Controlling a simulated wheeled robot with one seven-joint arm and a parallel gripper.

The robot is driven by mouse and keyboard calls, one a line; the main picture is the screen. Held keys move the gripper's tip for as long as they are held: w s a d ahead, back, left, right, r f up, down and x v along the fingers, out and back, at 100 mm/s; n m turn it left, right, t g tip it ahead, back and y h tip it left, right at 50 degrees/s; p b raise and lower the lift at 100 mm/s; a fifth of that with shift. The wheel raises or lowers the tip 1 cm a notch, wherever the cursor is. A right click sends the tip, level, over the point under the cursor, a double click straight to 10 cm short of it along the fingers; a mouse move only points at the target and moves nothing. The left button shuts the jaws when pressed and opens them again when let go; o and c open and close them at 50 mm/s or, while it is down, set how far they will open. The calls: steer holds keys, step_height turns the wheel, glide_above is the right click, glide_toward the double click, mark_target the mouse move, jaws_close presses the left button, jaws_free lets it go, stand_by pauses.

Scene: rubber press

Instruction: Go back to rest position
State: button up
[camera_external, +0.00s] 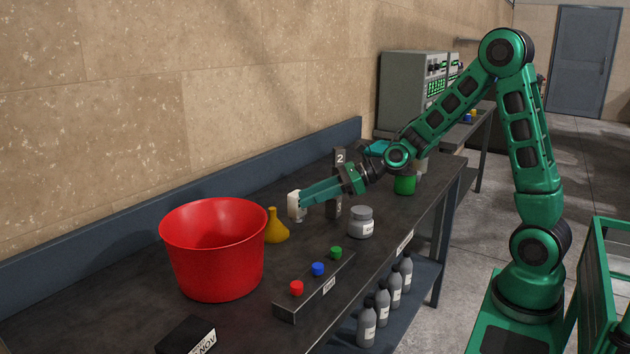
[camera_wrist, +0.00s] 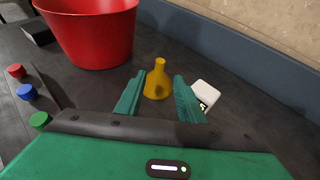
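My gripper (camera_external: 312,194) is held above the dark workbench (camera_external: 130,319), pointing left toward the yellow flask and red bucket. In the wrist view my gripper (camera_wrist: 159,77) has its two green fingers spread apart with nothing held between them. The yellow flask (camera_external: 275,228) stands on the bench beyond the fingertips; in the wrist view the flask (camera_wrist: 158,84) shows in the gap between them. A white labelled item (camera_external: 294,204) overlaps the fingertips in the external view. In the wrist view this white item (camera_wrist: 206,93) lies outside the right finger, partly hidden by it.
A large red bucket (camera_external: 214,262) stands at the left. A grey jar (camera_external: 360,223), a dark post marked 2 (camera_external: 339,161) and a green container (camera_external: 405,184) are near the arm. A rack (camera_external: 312,286) with red, blue and green caps lies in front. Bottles (camera_external: 381,304) stand on the lower shelf.

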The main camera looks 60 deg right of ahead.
stand_by(0.3)
steer(key=s+d+n+g+h, duration=0.1)
steer(key=s+d+n+h, duration=0.1)
steer(key=s+d+n, duration=0.1)
steer(key=s+d+f+n+g+h, duration=0.1)
steer(key=s+d+n, duration=0.2)
steer(key=s+d, duration=0.3)
steer(key=s+d+f+n+g+h, duration=0.1)
steer(key=s+d+n, duration=0.3)
steer(key=d, duration=0.4)
steer(key=shift+s+d+h, duration=0.15)
steer(key=shift+s+h, duration=0.2)
steer(key=shift+h, duration=0.45)
steer(key=s+d+n+g, duration=0.2)
steer(key=s+n, duration=0.2)
steer(key=s, duration=0.5)
steer(key=s+d+n+g+h, duration=0.1)
steer(key=s+d+n+g, duration=0.2)
steer(key=s, duration=0.7)
steer(key=s+d+n+g+h, duration=0.1)
steer(key=s+n, duration=0.3)
steer(key=s, duration=0.5)
steer(key=shift+s+d+f+n+g, duration=0.25)
steer(key=shift+d+n+g, duration=0.15)
steer(key=shift+d+g, duration=0.5)
